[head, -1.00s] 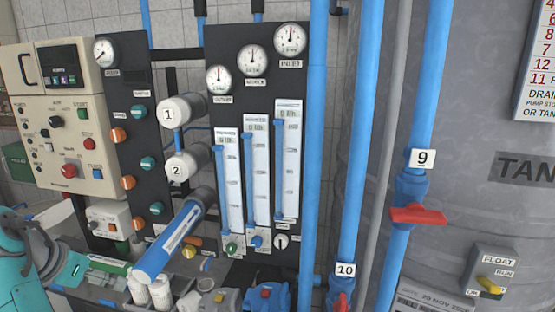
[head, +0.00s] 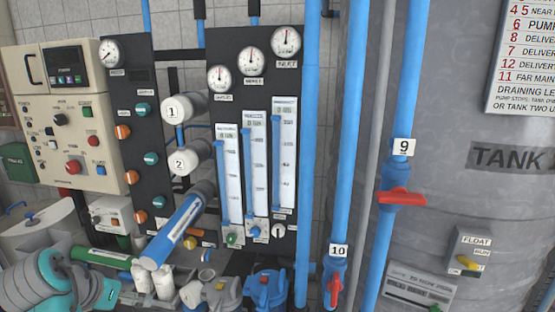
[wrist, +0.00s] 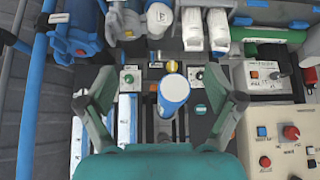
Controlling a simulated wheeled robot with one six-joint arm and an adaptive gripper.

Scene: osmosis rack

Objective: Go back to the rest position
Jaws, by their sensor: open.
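My gripper (wrist: 161,80) is open and empty in the wrist view, its two fingers spread wide. The end cap of a blue filter tube (wrist: 174,91) shows between and beyond the fingers; I see no contact. In the head view that blue tube (head: 178,226) sticks out at a slant from the rack, beside the white housings 1 (head: 186,107) and 2 (head: 193,158). My teal arm is at the lower left there, and the fingers cannot be made out.
A control box (head: 70,115) stands left of the dark gauge panel (head: 225,115). Blue pipes with red-handled valves 9 (head: 401,196) and 10 (head: 335,290) run in front of the grey tank (head: 450,220). White bottles (head: 153,280) and blue housings (head: 265,290) crowd the lower front.

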